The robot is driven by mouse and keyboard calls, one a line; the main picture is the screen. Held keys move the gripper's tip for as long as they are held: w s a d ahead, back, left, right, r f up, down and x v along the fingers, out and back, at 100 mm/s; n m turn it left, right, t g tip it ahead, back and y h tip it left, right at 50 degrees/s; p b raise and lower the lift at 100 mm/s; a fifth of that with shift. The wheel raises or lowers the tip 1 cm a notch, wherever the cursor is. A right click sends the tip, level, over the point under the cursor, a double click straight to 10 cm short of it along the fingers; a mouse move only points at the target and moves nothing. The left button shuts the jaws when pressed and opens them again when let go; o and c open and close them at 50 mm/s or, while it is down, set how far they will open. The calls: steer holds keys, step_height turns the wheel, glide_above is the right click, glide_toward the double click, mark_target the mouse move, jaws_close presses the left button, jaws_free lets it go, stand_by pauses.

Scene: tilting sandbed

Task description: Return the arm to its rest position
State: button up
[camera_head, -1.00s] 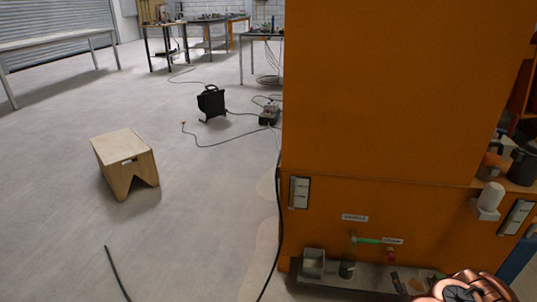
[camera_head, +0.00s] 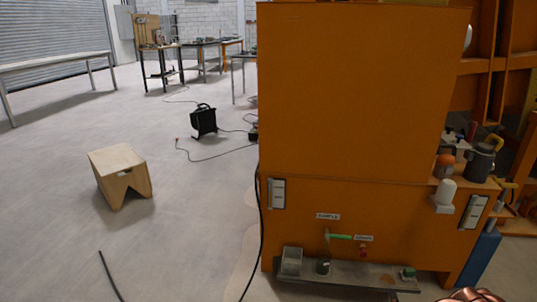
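Only a small copper-coloured piece, which looks like part of my arm (camera_head: 473,295), shows at the bottom edge of the head view, right of centre. My gripper's fingers do not show, so I cannot see whether they hold anything. The arm piece is low in front of the orange cabinet (camera_head: 355,95), near the right end of its low grey shelf (camera_head: 350,279).
The shelf holds a clear box (camera_head: 291,261) and small green-topped items. Tools and a grey container (camera_head: 480,160) stand on the cabinet's right ledge. A wooden stool (camera_head: 119,175), black heater (camera_head: 203,120) and cables lie left. The grey floor (camera_head: 60,220) is mostly open.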

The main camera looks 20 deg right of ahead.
steer(key=w+a+r+n+g+y+p, duration=0.1)
steer(key=w+a+r+n+y+p, duration=0.2)
steer(key=w+r, duration=0.55)
steer(key=w+a+r+n+g+y+p, duration=0.25)
steer(key=w+r+p, duration=0.25)
steer(key=w+r, duration=0.3)
steer(key=w+a+r+n+g+p, duration=0.15)
steer(key=a+r+p, duration=0.25)
steer(key=a+r, duration=0.45)
steer(key=w+a+r+n+g+p, duration=0.1)
steer(key=a+r+n+g+p, duration=0.25)
steer(key=r, duration=0.75)
steer(key=s+a+r+n+g+y+p, duration=0.1)
steer(key=s+a+r+n+g+p, duration=0.1)
steer(key=s+a+r+p, duration=0.6)
steer(key=s+a+r+n+g+y+p, duration=0.15)
steer(key=s+a+r, duration=0.35)
steer(key=a+r, duration=0.7)
steer(key=s+a+r+n+g+p, duration=0.1)
steer(key=s+a+r+p, duration=0.1)
steer(key=s+a+r, duration=0.2)
steer(key=s+a+r+n+g+p, duration=0.1)
steer(key=s+a+r+p, duration=0.2)
steer(key=s+r, duration=0.3)
steer(key=s+a+r+n+g+p, duration=0.1)
steer(key=s+a+r, duration=0.4)
steer(key=s, duration=0.7)
steer(key=shift+a+r+g+p, duration=0.15)
steer(key=shift+a+g+p, duration=0.25)
steer(key=shift+a+p, duration=0.3)
